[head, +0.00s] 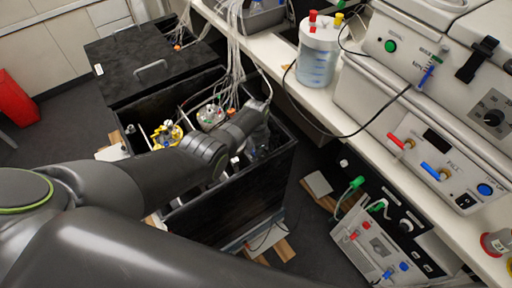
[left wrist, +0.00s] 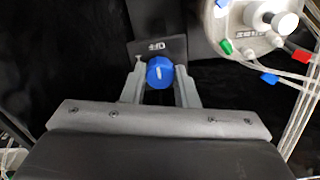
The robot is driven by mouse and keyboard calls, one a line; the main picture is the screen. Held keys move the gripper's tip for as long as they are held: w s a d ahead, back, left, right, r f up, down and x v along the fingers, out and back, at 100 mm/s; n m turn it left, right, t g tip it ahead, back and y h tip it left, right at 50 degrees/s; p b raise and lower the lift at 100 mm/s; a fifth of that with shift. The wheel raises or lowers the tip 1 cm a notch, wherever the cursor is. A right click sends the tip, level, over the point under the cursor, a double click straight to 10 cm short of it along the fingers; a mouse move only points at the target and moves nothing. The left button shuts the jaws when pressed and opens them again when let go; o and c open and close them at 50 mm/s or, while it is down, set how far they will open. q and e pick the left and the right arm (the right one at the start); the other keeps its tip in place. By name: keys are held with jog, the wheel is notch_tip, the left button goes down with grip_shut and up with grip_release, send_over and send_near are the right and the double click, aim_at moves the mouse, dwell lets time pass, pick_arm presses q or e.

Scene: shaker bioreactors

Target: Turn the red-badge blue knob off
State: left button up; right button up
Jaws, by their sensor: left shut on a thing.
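The blue knob (left wrist: 160,70) shows in the left wrist view, with a white pointer line on its face. It sits in front of a dark plate (left wrist: 172,46) with white lettering that seems to read "OFF", seen upside down. My left gripper (left wrist: 160,82) has one finger on each side of the knob and is shut on it. No red badge can be made out near the knob. In the head view my left arm reaches into the open black box (head: 284,160); the gripper there is largely hidden, and the knob cannot be made out. My right gripper is not in view.
A vessel head (left wrist: 248,22) with coloured fittings and tubes is close to the right of my left gripper. In the head view, vessels with yellow (head: 168,134) fittings stand inside the box. A bench with a clear bottle (head: 317,62) and grey instruments (head: 440,150) runs along the right.

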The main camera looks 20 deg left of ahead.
pick_arm(q)
jog(key=o, duration=1)
jog(key=shift+r+p, duration=0.3)
jog(key=shift+r, duration=0.15)
notch_tip(320, 180, up, 7)
jog(key=p, duration=0.3)
jog(key=shift+r, duration=0.2)
notch_tip(320, 180, up, 9)
jog(key=shift+r, duration=0.1)
